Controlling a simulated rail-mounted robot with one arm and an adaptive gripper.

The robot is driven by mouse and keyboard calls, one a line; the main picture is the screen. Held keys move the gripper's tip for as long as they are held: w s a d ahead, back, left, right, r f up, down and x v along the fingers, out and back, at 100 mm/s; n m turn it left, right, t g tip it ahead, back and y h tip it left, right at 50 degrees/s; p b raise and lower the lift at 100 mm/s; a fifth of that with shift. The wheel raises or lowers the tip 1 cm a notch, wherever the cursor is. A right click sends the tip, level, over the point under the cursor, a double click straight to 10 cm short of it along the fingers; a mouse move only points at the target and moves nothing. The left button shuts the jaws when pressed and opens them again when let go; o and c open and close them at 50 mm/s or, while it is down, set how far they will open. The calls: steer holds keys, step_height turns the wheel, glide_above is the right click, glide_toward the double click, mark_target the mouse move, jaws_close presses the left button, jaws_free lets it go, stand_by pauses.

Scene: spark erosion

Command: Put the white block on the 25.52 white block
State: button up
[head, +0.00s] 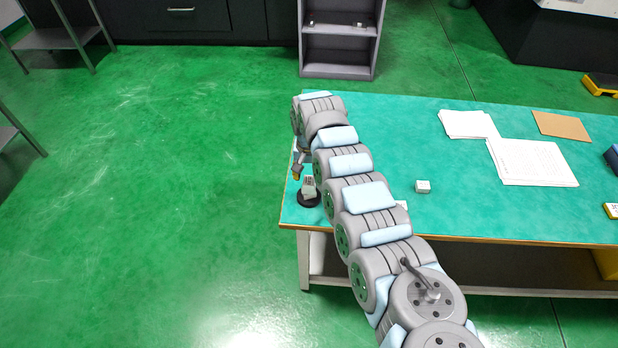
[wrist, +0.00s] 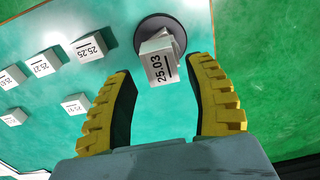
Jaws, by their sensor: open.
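My gripper (wrist: 163,68) is open in the wrist view, its yellow-backed fingers spread wide. A white block marked 25.03 (wrist: 160,68) shows between and just beyond the fingertips, apart from both. It sits tilted in the picture, over a dark round base (wrist: 178,30). In the head view my gripper (head: 297,172) is beside the same dark base (head: 309,200) at the table's left end. Several small white blocks stand to the left in the wrist view, including 25.25 (wrist: 90,47) and 25.27 (wrist: 43,63). Another block (wrist: 76,104) has a label too small to read surely.
The green table (head: 460,215) carries papers (head: 530,162), a brown sheet (head: 561,126) and a lone white block (head: 423,187). My arm hides part of its left side. A grey shelf (head: 338,70) stands behind. Green floor lies beyond the table's left edge.

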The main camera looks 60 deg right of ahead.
mark_target(309, 180)
step_height(309, 180, up, 10)
steer(key=shift+f+p, duration=0.15)
steer(key=shift+p, duration=0.2)
